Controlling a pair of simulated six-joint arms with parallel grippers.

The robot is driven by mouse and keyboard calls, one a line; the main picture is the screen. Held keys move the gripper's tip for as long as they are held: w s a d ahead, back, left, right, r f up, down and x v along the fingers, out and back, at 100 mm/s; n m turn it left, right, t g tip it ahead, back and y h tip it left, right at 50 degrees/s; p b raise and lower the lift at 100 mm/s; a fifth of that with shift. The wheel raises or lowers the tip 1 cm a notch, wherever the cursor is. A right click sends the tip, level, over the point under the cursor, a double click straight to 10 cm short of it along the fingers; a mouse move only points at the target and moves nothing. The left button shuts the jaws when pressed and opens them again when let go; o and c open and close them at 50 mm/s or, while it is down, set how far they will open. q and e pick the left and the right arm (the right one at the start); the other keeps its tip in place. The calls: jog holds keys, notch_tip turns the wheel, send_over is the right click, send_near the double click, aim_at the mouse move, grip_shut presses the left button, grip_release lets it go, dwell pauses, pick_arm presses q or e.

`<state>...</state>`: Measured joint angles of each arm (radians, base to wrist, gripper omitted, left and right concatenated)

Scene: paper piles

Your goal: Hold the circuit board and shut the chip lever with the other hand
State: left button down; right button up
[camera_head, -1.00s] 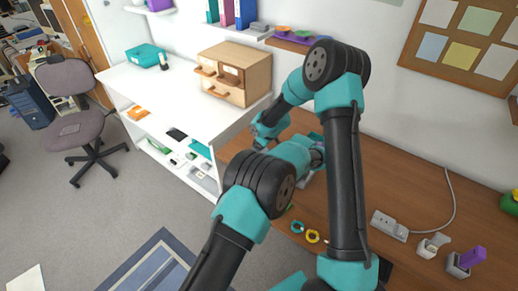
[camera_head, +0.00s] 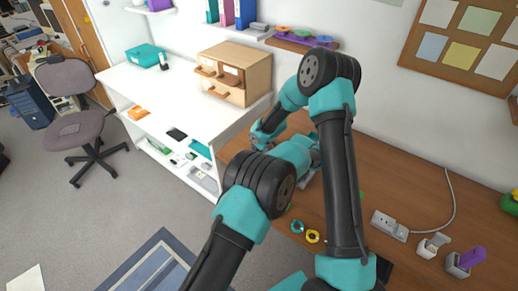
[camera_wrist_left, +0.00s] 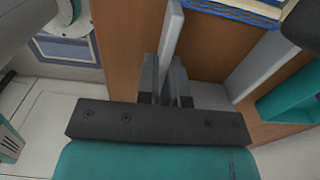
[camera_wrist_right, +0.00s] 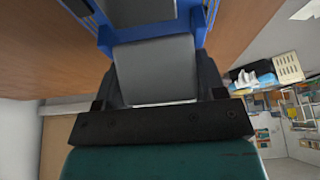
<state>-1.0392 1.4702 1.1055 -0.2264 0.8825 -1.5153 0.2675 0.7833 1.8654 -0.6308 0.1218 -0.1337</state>
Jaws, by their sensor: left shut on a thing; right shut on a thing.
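In the left wrist view, my left gripper (camera_wrist_left: 172,90) is shut on a thin grey upright piece (camera_wrist_left: 170,40). A blue-edged, layered thing (camera_wrist_left: 238,12) lies beyond its fingers at the top. In the right wrist view, my right gripper (camera_wrist_right: 155,80) is shut on a smooth grey block (camera_wrist_right: 155,70), with a blue frame (camera_wrist_right: 107,42) around its far side. I cannot make out a circuit board or which held piece is the lever. In the head view, my arms cross over the desk and hide most of the work.
The brown desk (camera_head: 400,185) carries a white socket block (camera_head: 389,226), teal (camera_head: 297,227) and yellow (camera_head: 313,237) rings, and a grey holder with a purple piece (camera_head: 465,262). A white shelf unit (camera_head: 180,105) with a wooden drawer box (camera_head: 233,73) stands to the left.

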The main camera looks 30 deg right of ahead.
jog(key=shift+c, duration=1.3)
jog(key=shift+s, duration=0.1)
jog(key=shift+s+r+t+y, duration=0.1)
jog(key=shift+t+y, duration=0.2)
jog(key=shift+t, duration=0.3)
jog(key=o, duration=0.9)
